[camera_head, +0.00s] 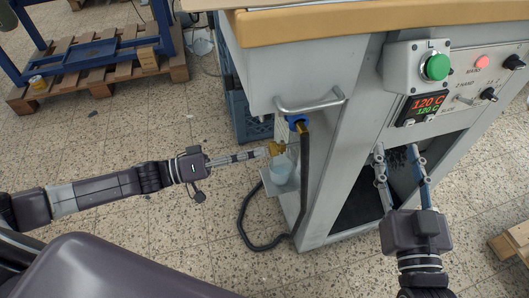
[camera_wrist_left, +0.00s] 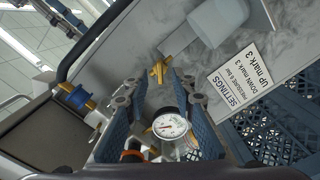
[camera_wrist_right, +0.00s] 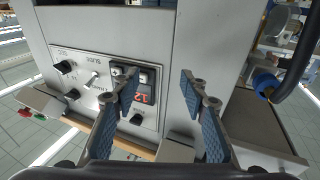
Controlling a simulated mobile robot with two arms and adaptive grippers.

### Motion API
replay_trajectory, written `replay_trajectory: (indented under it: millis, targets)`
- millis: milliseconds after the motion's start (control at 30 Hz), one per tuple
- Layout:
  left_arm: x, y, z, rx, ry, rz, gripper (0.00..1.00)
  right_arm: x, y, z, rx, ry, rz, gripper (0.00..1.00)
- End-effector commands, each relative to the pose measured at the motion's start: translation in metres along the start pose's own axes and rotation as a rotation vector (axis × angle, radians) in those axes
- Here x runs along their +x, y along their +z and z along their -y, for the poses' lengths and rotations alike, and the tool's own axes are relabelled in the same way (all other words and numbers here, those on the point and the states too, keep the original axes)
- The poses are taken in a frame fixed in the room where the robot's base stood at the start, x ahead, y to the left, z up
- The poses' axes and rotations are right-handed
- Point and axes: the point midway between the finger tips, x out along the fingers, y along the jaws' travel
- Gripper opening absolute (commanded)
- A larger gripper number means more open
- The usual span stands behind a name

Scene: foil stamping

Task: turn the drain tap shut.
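A small brass tap (camera_head: 277,148) is at the machine's near left side, above a pale translucent cup (camera_head: 281,168). In the left wrist view the brass tap (camera_wrist_left: 160,70) shows just beyond and between the fingertips; the pale cup (camera_wrist_left: 218,22) is at the top. My left gripper (camera_head: 263,152) points right at the tap with its tips close to it. The fingers (camera_wrist_left: 159,84) stand apart; I cannot tell whether they touch the tap. My right gripper (camera_head: 400,153) is open and empty in front of the machine, also in the right wrist view (camera_wrist_right: 160,83).
The machine front carries a green button (camera_head: 436,67) and a temperature display (camera_head: 425,107). A blue-and-brass fitting (camera_head: 297,121) and black hose (camera_head: 303,185) hang right of the tap. A metal handle (camera_head: 311,104) is above. A gauge (camera_wrist_left: 170,125) sits between my left fingers' view.

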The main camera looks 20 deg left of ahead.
Motion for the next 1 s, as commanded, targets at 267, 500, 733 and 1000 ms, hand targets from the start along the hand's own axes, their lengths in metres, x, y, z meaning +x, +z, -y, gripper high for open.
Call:
replay_trajectory:
  millis: [267,500,733,1000]
  targets:
    - [0.026,0.0,0.0,0.0,0.0,0.0,0.24,0.0,-0.029,0.004,0.004,-0.007,-0.137,0.4]
    - [0.028,0.0,0.0,0.001,-0.001,0.0,0.24,-0.001,-0.034,0.004,0.004,-0.008,-0.155,0.4]
    - [0.028,0.0,0.0,0.001,-0.001,0.0,0.09,-0.001,-0.034,0.004,0.004,-0.008,-0.154,0.4]
    - [0.028,0.0,0.0,0.001,-0.001,0.0,0.0,-0.001,-0.034,0.004,0.004,-0.007,-0.154,0.4]
